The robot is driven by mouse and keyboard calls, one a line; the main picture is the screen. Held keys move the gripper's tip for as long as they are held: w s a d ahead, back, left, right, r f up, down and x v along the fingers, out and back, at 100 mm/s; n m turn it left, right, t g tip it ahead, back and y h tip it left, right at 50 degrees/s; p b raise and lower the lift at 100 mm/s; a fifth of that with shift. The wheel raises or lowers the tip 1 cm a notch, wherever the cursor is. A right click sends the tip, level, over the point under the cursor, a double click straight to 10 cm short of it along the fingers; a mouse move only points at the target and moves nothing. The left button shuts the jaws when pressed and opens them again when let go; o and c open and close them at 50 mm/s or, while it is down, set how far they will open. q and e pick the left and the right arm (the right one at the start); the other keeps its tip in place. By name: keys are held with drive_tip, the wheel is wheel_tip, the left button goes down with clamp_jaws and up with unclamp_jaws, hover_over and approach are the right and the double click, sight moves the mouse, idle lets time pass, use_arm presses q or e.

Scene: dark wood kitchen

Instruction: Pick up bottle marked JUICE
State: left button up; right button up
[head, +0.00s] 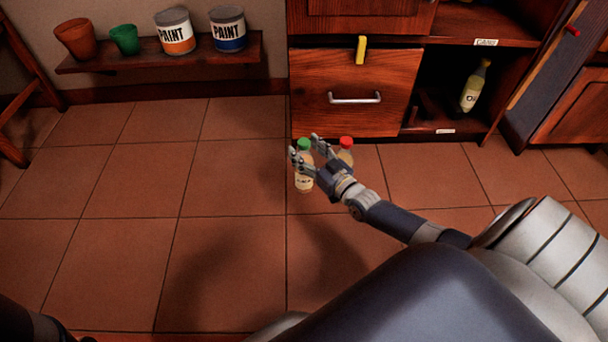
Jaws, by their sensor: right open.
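A bottle with a green cap (304,181) stands upright on the tiled floor, partly hidden behind my right gripper (302,149). A second bottle with a red cap (346,145) stands just to the right, its lower part hidden by my gripper and wrist. The labels are too small or covered to read, so I cannot tell which one is marked JUICE. My right gripper is open, its fingers pointing left at the green-capped bottle's upper part. I cannot tell whether they touch it. My left gripper is not in view.
A drawer cabinet (354,104) stands right behind the bottles. An open shelf at right holds another bottle (472,87). A low wall shelf (160,61) at left carries paint cans and pots. The floor (130,190) at left is clear.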

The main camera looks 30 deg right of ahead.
drive_tip(key=shift+w, duration=0.5)
clamp_jaws()
drive_tip(key=shift+r, duration=0.1)
drive_tip(key=shift+r, duration=0.15)
